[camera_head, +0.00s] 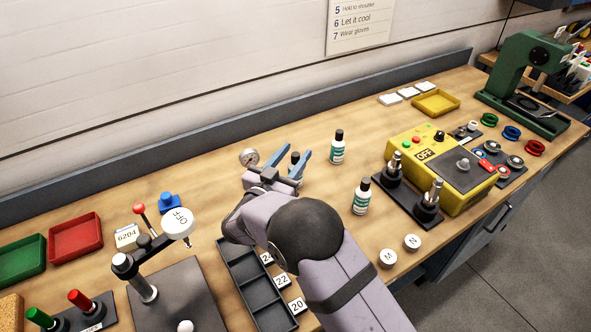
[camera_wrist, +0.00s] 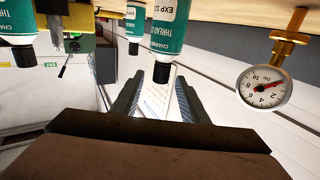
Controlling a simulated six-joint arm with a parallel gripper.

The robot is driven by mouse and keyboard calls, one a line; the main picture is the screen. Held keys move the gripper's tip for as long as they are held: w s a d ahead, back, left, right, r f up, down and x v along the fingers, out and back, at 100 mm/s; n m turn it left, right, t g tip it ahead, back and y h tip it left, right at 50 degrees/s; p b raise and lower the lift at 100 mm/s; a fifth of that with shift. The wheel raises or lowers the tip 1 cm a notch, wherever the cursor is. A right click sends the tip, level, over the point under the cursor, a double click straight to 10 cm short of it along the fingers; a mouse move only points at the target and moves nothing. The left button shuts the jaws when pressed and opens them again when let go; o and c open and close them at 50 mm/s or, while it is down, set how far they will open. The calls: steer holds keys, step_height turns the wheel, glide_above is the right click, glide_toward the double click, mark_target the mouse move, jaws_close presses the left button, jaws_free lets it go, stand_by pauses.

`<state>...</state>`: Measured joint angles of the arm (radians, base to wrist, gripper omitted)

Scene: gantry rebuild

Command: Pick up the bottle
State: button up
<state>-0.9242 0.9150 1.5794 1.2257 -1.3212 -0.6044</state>
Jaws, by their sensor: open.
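Three teal-and-white bottles with black caps stand on the bench. One bottle (camera_head: 295,157) is mostly hidden by my gripper (camera_head: 294,152) in the head view; only its dark top shows between the blue fingers. In the wrist view, which looks upside down, a bottle (camera_wrist: 170,32) hangs cap-down just beyond and between the fingertips of my open gripper (camera_wrist: 160,80). I cannot tell whether the fingers touch it. The other two bottles stand to the right, one at the back (camera_head: 337,148) and one nearer (camera_head: 361,197).
A pressure gauge (camera_head: 249,157) stands close left of my gripper and shows large in the wrist view (camera_wrist: 265,85). A yellow control box (camera_head: 430,180) and dark posts are to the right. A divided dark tray (camera_head: 247,285) lies in front. Bare wood lies behind the gripper.

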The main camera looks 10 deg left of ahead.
steer(key=shift+f, duration=0.3)
steer(key=shift+p+x, duration=0.85)
steer(key=shift+x, duration=1.65)
jaws_close()
